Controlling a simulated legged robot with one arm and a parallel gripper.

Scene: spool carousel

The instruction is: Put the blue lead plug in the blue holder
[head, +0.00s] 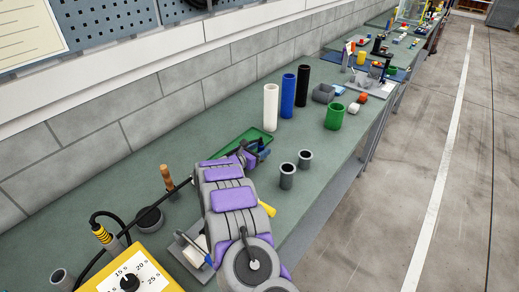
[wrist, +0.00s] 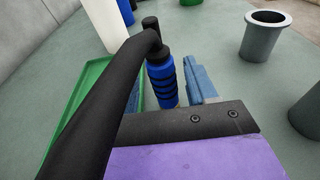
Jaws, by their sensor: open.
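The blue lead plug (wrist: 161,80) has a black top and black ribs. In the wrist view it stands between the blue-padded jaws of my gripper (wrist: 168,88). The jaws are open; whether either touches the plug I cannot tell. A thick black cable (wrist: 100,95) runs from the plug's top across the near left of that view. In the head view my gripper (head: 260,151) is over the bench beside the green tray (head: 230,149), and the plug is hard to tell apart there. The blue holder, a tall blue tube (head: 288,96), stands upright farther along the bench.
A white tube (head: 270,107) and a black tube (head: 302,86) flank the blue one. Two grey cups (head: 287,170) (head: 305,154) stand right of my gripper. A green cup (head: 334,116) is farther off. A yellow dial box (head: 133,275) is at the near left.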

